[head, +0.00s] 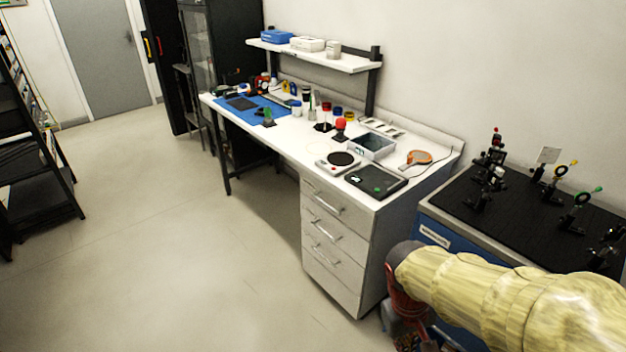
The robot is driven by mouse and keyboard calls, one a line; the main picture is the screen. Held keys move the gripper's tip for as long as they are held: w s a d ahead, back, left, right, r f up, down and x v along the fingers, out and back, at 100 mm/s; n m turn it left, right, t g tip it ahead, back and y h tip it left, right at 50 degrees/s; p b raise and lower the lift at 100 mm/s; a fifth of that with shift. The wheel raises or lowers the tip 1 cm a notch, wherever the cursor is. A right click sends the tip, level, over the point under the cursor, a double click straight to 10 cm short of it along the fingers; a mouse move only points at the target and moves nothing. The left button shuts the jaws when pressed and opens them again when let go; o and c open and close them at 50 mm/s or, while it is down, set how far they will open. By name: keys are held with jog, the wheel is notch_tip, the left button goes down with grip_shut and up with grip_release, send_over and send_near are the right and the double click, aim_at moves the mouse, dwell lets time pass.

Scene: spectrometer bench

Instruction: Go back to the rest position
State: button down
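My arm, in a pale yellow sleeve, reaches in from the lower right of the head view and bends down at a dark and red joint. My gripper (426,346) is only partly in view at the bottom edge, low beside the drawer unit and the blue-fronted optical bench (470,205). Its fingers are cut off or too unclear to read, so I cannot tell if it is open or shut. I see nothing held in the part that shows.
A white workbench (285,140) with drawers (336,240) runs along the wall. It carries a black flat device (376,181), a grey bin (371,146) and small bottles. Optical mounts (580,205) stand on the bench at right. A black rack (35,150) stands left; the floor between is clear.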

jog(key=s+r+m+t+y, duration=0.1)
jog(key=s+r+t, duration=0.1)
jog(key=r, duration=0.5)
jog(key=s+r+m+t, duration=0.1)
jog(key=s+r+t, duration=0.1)
jog(key=r+t, duration=0.2)
notch_tip(320, 180, up, 4)
jog(key=shift+s+a+f+m+y, duration=0.1)
jog(key=shift+s+a+m+y, duration=0.2)
jog(key=shift+a+y, duration=0.1)
